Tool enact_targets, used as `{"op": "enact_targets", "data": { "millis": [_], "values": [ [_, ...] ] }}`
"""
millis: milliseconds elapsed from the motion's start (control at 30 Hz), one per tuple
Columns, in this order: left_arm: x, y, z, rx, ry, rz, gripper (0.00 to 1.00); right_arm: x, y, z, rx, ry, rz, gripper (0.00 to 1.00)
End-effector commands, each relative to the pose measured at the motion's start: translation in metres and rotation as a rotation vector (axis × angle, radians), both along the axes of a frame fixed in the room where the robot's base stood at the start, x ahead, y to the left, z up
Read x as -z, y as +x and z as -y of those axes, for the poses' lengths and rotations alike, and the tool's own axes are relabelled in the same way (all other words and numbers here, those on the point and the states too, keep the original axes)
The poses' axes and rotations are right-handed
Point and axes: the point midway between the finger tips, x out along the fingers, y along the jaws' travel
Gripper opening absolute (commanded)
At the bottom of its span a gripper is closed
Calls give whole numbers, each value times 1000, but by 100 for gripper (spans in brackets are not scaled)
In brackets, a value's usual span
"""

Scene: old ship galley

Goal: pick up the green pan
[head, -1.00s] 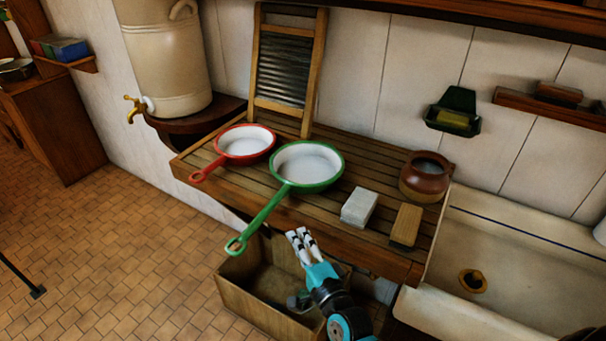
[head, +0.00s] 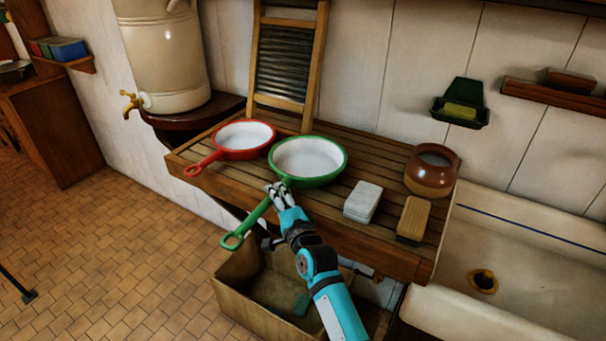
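The green pan (head: 309,158), white inside, rests on the slatted wooden draining board (head: 377,154). Its long green handle (head: 245,228) sticks out past the board's front edge, ending in a loop. My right gripper (head: 275,187) is at the handle, close to where it joins the pan. The fingertips overlap the handle in the picture and hide part of it. I cannot tell whether they are closed on it. My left gripper is not in view.
A red pan (head: 243,137) stands close to the left of the green one. A pale block (head: 363,201), a wooden brush (head: 413,217) and a brown pot (head: 431,170) are to the right. A washboard (head: 286,62) leans behind. A wooden crate (head: 240,300) is below.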

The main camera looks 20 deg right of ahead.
Motion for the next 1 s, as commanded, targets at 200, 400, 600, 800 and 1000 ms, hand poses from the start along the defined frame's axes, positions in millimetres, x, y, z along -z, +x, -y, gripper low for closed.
{"op": "enact_targets", "data": {
  "millis": [200,400,600,800,1000],
  "values": [
    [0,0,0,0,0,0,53,0,2,0,1,0,-2,26],
    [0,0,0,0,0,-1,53,0,2,0,1,-1,-2,4],
    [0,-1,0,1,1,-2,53,0,2,0,0,-1,-2,0],
    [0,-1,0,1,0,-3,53,-4,2,1,2,-5,9,0],
    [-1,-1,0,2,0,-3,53,-5,2,0,1,-3,5,0]
  ]
}}
